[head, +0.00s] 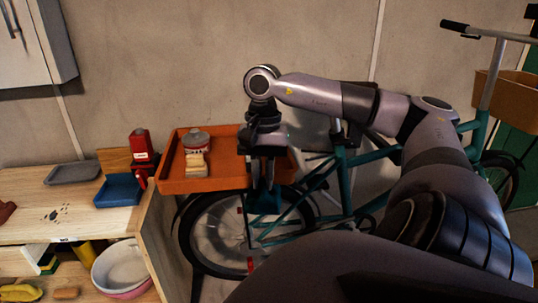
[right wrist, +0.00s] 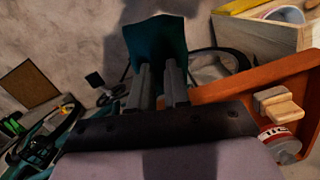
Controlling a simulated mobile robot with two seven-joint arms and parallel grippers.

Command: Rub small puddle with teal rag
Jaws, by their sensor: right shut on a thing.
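The small puddle (head: 55,214) shows in the head view as a cluster of dark spots on the pale wooden worktop (head: 40,232) at the left. My right gripper (head: 263,185) is in front of the right end of the orange tray, well to the right of the puddle. It is shut on the teal rag (head: 264,203), which hangs below the fingertips. In the right wrist view, the rag (right wrist: 156,42) spreads out beyond the two fingers (right wrist: 160,82). My left gripper is not in view.
An orange tray (head: 205,184) holds a wooden-handled brush (head: 195,165) and a tin (head: 196,141). A blue bin (head: 118,191), red bottle (head: 141,143) and grey tray (head: 73,173) stand on the worktop. A teal bicycle (head: 345,165) is behind my right arm.

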